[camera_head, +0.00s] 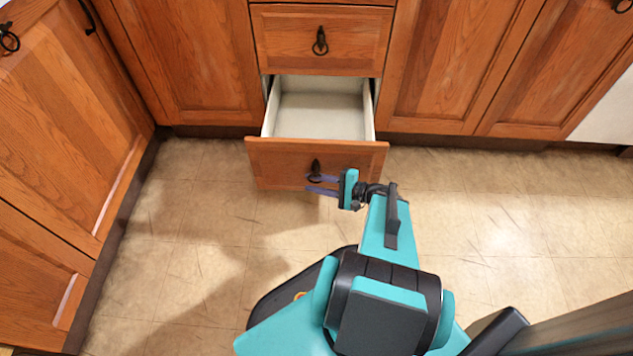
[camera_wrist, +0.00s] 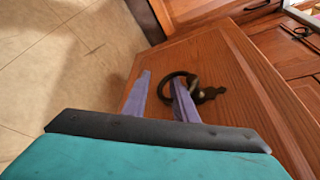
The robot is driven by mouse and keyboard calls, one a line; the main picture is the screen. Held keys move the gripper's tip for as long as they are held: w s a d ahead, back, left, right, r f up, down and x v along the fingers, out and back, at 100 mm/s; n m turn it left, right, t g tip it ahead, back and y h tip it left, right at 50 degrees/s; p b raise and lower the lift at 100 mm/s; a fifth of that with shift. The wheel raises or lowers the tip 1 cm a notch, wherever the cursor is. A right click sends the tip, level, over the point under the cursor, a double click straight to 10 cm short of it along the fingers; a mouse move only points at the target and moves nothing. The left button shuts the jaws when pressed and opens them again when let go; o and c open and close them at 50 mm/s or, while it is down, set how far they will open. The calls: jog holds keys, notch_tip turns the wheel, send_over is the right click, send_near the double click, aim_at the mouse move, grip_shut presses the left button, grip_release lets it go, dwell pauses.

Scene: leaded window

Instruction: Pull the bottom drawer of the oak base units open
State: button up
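The bottom drawer (camera_head: 270,165) of the oak base units stands open, pulled well out, with its pale inside bare. Its dark ring handle (camera_head: 315,168) is on the front; in the wrist view the ring (camera_wrist: 167,86) hangs out from the oak face (camera_wrist: 235,75). My gripper (camera_head: 311,184) is at this handle, reaching in from the right. Its two purple fingers (camera_wrist: 160,93) are apart. One finger appears to pass through the ring and the other lies outside it, with part of the ring between them. Whether either finger touches the ring is unclear.
A closed drawer (camera_head: 290,40) with a ring handle is above the open one. Closed oak doors (camera_head: 455,65) flank it on the right, and another cabinet run (camera_head: 60,130) stands along the left. The tiled floor (camera_head: 200,220) in front is clear.

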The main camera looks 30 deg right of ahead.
jog(key=shift+d, duration=0.15)
jog(key=shift+d, duration=0.1)
jog(key=shift+p+v, duration=0.3)
jog(key=shift+v, duration=0.5)
jog(key=p+v, duration=0.2)
jog(key=v, duration=1)
jog(key=shift+r, duration=0.1)
